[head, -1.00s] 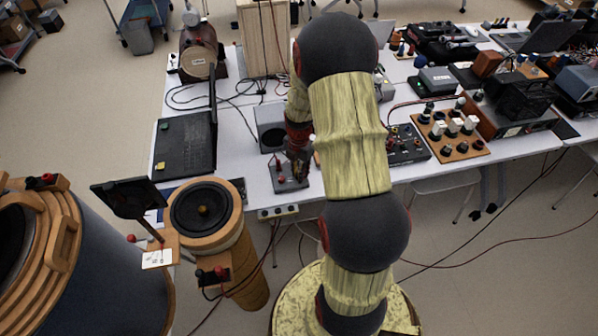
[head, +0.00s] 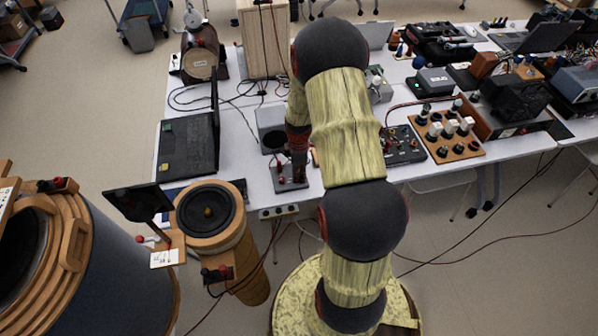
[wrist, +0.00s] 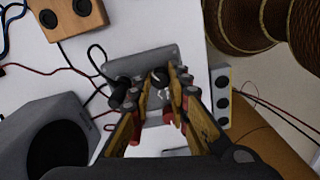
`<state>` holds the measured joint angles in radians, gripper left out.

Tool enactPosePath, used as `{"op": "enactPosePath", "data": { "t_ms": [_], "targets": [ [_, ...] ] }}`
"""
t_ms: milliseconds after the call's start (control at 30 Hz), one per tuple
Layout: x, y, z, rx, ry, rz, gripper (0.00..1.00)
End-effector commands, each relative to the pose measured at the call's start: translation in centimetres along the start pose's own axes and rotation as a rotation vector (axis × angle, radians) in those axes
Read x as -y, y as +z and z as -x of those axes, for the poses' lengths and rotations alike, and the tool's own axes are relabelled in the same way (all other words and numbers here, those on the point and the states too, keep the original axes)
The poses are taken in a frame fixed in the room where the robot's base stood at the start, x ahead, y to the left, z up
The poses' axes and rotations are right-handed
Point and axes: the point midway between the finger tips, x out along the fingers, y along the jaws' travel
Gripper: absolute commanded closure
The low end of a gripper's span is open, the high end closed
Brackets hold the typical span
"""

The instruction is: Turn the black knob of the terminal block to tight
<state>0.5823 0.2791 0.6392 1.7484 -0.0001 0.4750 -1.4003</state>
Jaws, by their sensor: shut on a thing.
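The terminal block is a grey plate (wrist: 148,62) under my gripper in the wrist view. In the head view the block (head: 286,186) lies near the front edge of the white table. The black knob (wrist: 158,79) sits between my fingertips in the wrist view, partly covered by them. My gripper (wrist: 160,84) is shut on this knob, pointing down at the block. A second dark post (wrist: 118,92) with a cable stands left of it, outside the fingers. In the head view my gripper (head: 299,176) stands over the block, and the black knob cannot be made out.
A grey speaker box (wrist: 62,145) is close on the left in the wrist view. A wooden socket block (wrist: 75,14) and loose red and black cables lie nearby. In the head view a laptop (head: 190,143) stands left, and a knobbed black panel (head: 402,146) stands right.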

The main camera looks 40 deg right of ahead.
Motion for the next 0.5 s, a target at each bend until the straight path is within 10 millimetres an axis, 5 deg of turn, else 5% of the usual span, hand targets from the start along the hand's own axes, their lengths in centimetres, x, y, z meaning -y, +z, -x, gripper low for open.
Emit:
{"op": "enactPosePath", "data": {
  "t_ms": [500],
  "targets": [
    [0.00, -0.02, 0.13, 0.000, 0.000, -0.488, 1.00]
  ]
}}
